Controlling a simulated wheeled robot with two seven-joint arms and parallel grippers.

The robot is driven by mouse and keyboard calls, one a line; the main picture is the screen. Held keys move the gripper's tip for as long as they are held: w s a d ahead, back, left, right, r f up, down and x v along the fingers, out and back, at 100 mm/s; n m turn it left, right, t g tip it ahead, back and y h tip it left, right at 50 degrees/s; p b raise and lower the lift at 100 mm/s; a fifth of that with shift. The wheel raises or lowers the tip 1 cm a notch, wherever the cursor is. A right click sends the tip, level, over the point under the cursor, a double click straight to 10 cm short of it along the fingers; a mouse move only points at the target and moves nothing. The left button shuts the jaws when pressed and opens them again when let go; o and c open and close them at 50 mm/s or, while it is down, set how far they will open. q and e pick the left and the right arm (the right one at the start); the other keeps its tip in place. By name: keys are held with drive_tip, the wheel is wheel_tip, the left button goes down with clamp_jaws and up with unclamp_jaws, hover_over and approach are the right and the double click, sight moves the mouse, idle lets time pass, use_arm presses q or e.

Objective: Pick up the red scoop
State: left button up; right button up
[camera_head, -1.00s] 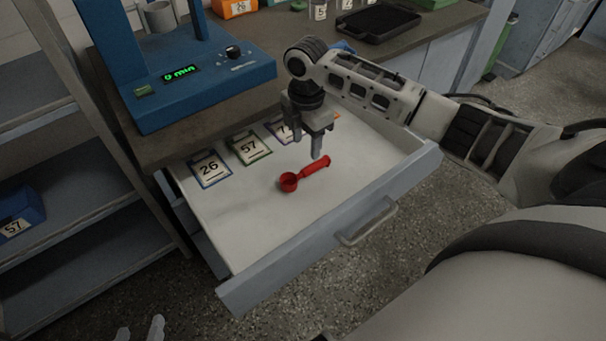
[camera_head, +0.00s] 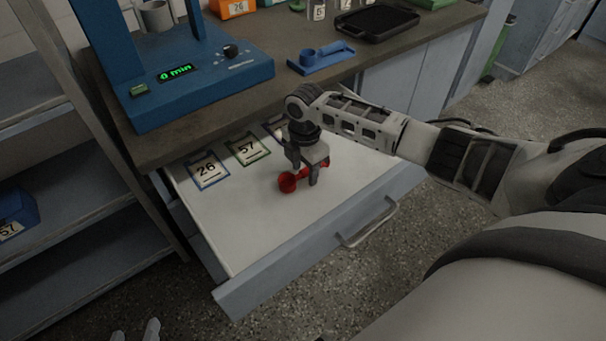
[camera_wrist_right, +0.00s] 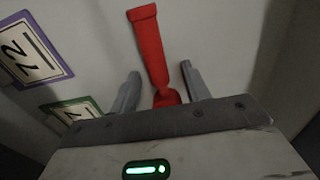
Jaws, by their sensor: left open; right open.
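The red scoop (camera_head: 288,183) lies in the open drawer (camera_head: 243,240), its handle partly hidden behind my right gripper (camera_head: 304,174) in the head view. My right gripper is open and points down over the scoop. In the right wrist view the red handle (camera_wrist_right: 149,47) runs between the two spread fingers (camera_wrist_right: 160,84); a gap shows on each side, and the scoop's bowl end is hidden by the gripper body. My left gripper (camera_head: 136,334) is open and empty at the bottom left edge, far from the scoop, mostly cut off.
The blue shaker (camera_head: 199,88), a blue holder (camera_head: 321,61) and a black tray (camera_head: 378,23) stand on the counter above. The drawer's front left floor is clear.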

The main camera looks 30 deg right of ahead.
sight(304, 169)
clamp_jaws()
drive_tip(key=shift+r, duration=0.15)
wheel_tip(304, 169, up, 10)
drive_tip(key=p, duration=0.1)
drive_tip(key=shift+p, duration=0.3)
drive_tip(key=c, duration=1)
unclamp_jaws()
